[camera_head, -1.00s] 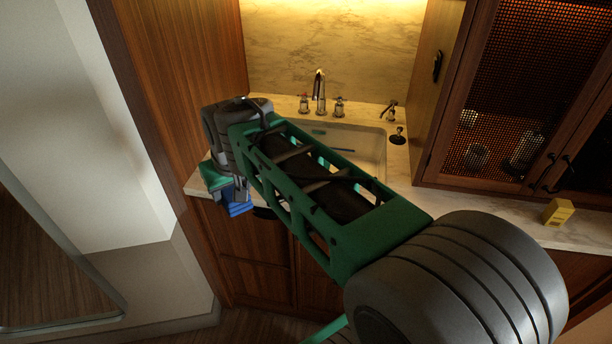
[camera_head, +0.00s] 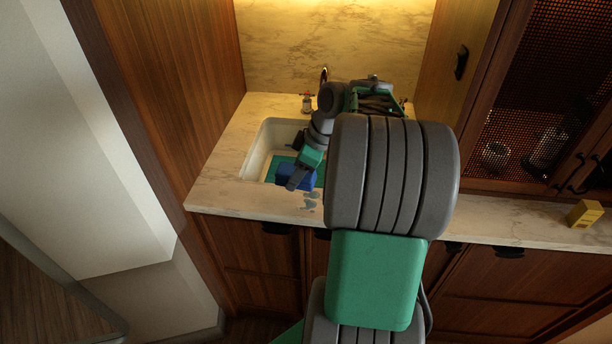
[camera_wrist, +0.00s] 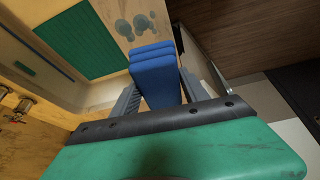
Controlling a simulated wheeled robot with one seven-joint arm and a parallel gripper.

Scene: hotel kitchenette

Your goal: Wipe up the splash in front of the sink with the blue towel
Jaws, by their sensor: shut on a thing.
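The blue towel (camera_head: 296,177) is a folded bundle held in my gripper (camera_head: 300,182), over the front rim of the sink. In the wrist view the towel (camera_wrist: 154,72) sits between the two fingers of my gripper (camera_wrist: 158,92), which are shut on it. The splash (camera_head: 311,201) is a few grey-blue wet spots on the counter strip in front of the sink, just right of and nearer than the towel. It also shows in the wrist view (camera_wrist: 133,27), beyond the towel's end. The sink (camera_head: 257,150) is partly hidden by my arm.
A green mat (camera_wrist: 80,40) lies in the sink beside a dark utensil. A tap handle (camera_head: 307,103) stands behind it. A yellow box (camera_head: 585,213) stands far right on the counter (camera_head: 235,195). The counter left of the sink is clear.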

